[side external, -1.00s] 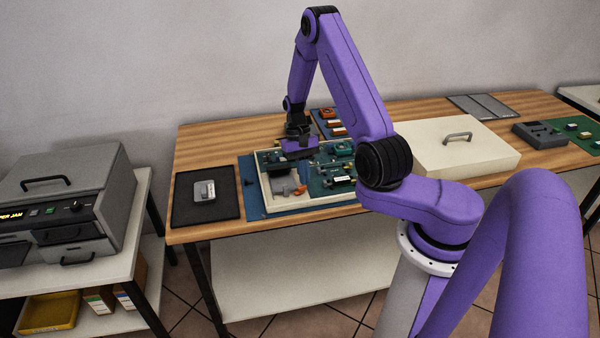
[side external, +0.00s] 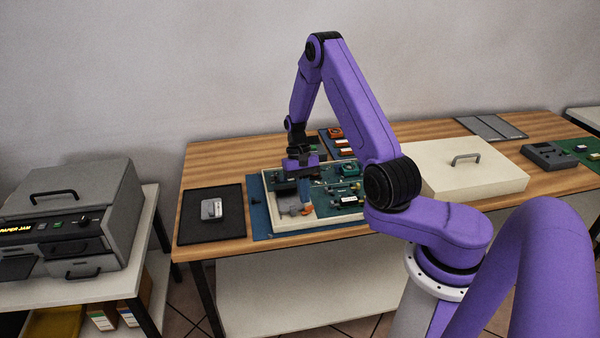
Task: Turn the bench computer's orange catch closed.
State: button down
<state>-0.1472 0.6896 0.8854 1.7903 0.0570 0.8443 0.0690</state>
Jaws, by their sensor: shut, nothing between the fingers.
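The bench computer (side external: 297,226) is an open cream case on a blue mat, with green circuit boards inside. A small orange part (side external: 308,208), which looks like the catch, shows in its front left compartment beside a grey piece. It is too small to tell which way it is turned. My gripper (side external: 302,177) points down over the back left part of the case, behind the orange part and apart from it in the picture. The gripper is shut and empty. Its fingertips are hard to make out against the dark board, and I cannot tell whether they touch anything.
A cream lid (side external: 462,170) with a grey handle lies right of the case. A black mat (side external: 226,228) with a small grey device (side external: 212,209) lies left. A blue tray with several orange parts (side external: 335,133) stands behind. A grey machine (side external: 75,215) stands on the left table.

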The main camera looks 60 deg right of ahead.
jog(key=w, duration=0.1)
jog(key=w+d, duration=0.1)
jog(key=w+r, duration=0.1)
jog(key=shift+w+d, duration=0.1)
jog(key=shift+d, duration=0.3)
jog(key=a+v, duration=0.1)
jog(key=v, duration=0.8)
jog(key=s+f, duration=0.1)
jog(key=f, duration=0.2)
jog(key=s+f+n, duration=0.1)
jog(key=f, duration=0.2)
jog(key=s+f+n, duration=0.1)
jog(key=f, duration=0.2)
jog(key=shift+s+a+f+h, duration=0.1)
jog(key=shift+s+f+h, duration=0.1)
jog(key=shift+h, duration=0.2)
jog(key=shift+s+a, duration=0.45)
jog(key=shift+s, duration=0.3)
jog(key=shift+s+a, duration=0.5)
jog(key=shift+s, duration=0.4)
